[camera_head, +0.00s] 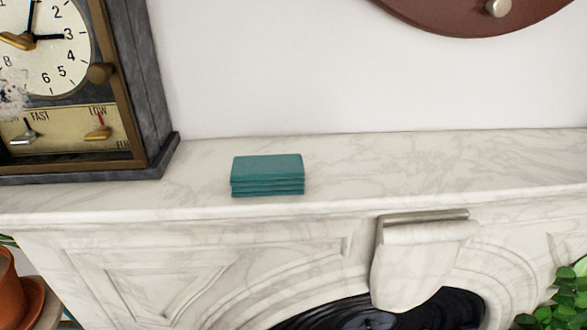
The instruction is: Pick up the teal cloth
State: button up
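The teal cloth (268,175) is folded into a small flat stack with several layers. It lies on the marble mantel shelf (420,167), close to the front edge and left of the picture's middle. Nothing covers it and nothing touches it from above. My gripper does not show in this view.
A dark-framed clock (130,90) stands on the shelf left of the cloth, with a gap between. The shelf to the right is clear. A brown-red rounded object (470,12) is on the wall above. Plants (560,305) and a terracotta pot (10,290) stand below.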

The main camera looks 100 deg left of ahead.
aim_at(274, 175)
jog(key=z, duration=0.05)
jog(key=k, duration=0.05)
jog(key=u, duration=3.35)
